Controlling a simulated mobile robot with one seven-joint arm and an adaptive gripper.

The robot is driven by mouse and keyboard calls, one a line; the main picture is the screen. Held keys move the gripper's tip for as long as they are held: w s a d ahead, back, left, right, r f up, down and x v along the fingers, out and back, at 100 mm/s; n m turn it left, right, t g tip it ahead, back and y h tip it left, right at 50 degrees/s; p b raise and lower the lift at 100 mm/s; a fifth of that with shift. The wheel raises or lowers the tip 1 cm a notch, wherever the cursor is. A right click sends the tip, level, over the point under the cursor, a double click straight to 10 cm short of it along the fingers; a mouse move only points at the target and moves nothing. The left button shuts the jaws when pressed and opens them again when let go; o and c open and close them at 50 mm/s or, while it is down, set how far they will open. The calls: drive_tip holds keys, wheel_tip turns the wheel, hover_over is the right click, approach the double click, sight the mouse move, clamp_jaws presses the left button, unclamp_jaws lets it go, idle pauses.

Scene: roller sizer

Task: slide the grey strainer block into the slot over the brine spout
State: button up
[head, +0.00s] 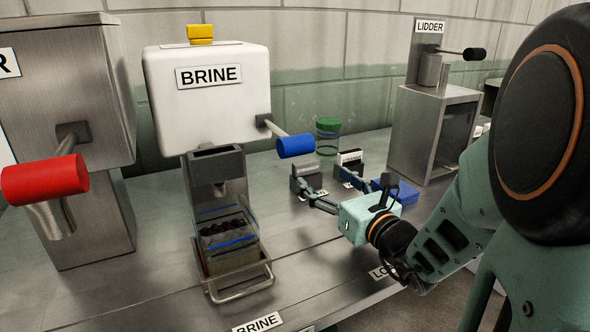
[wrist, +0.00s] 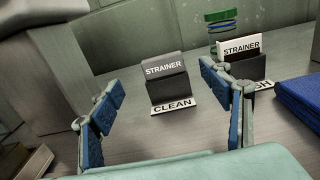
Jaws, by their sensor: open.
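The grey strainer block (head: 306,177), lettered STRAINER, stands upright behind a CLEAN label on the bench. In the wrist view the grey block (wrist: 166,88) is ahead, between the lines of my two fingers. My gripper (head: 322,184) is open and empty, its blue-padded fingers spread in front of the block; contact cannot be told. A second strainer (head: 350,158) with a white lettered face stands to the right, close to the right finger. The dark slot holder (head: 217,162) sits under the white BRINE tank (head: 206,95), above the spout (head: 219,189); its top opening looks empty.
A container with dark contents (head: 229,240) stands under the spout in a wire-framed holder. The blue-handled lever (head: 295,146) sticks out right of the tank. A green-lidded jar (head: 328,127) is behind the strainers; blue cloth (head: 403,191) lies right. Bench between spout and strainers is clear.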

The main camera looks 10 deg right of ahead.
sight(308, 164)
drive_tip(key=b+x, duration=0.1)
drive_tip(key=x, duration=0.8)
drive_tip(key=shift+w, duration=0.4)
drive_tip(key=c, duration=1.3)
wheel_tip(308, 164, up, 28)
drive_tip(key=p, duration=0.8)
